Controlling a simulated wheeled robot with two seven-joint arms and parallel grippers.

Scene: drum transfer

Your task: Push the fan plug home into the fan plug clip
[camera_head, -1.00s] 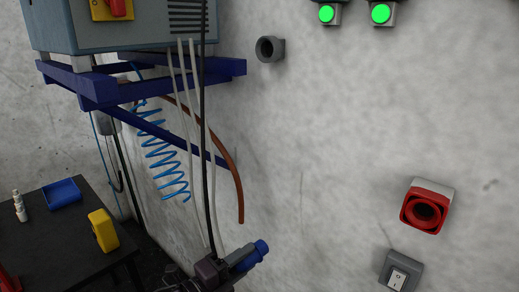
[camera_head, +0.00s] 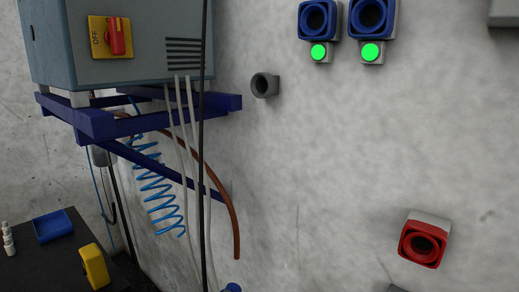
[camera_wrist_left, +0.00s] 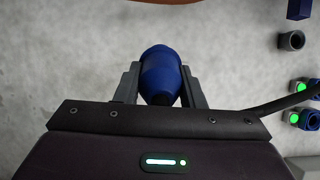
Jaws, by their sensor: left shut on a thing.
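My left gripper (camera_wrist_left: 160,78) is shut on the blue fan plug (camera_wrist_left: 161,68) in the left wrist view, one grey finger on each side. The plug's dark cable end lies toward the gripper body. In the head view only a sliver of the blue plug (camera_head: 231,288) shows at the bottom edge. A grey round holder on the wall, which looks like the fan plug clip (camera_head: 264,85), is empty in the head view. It also shows at the upper right of the left wrist view (camera_wrist_left: 292,41), apart from the plug. My right gripper is not in view.
Two blue sockets (camera_head: 371,17) with green lights are on the wall, and a red socket (camera_head: 423,245) is lower right. A grey-blue cabinet (camera_head: 118,45) sits on a blue bracket (camera_head: 177,120), with hoses and cables hanging. The wall between is bare.

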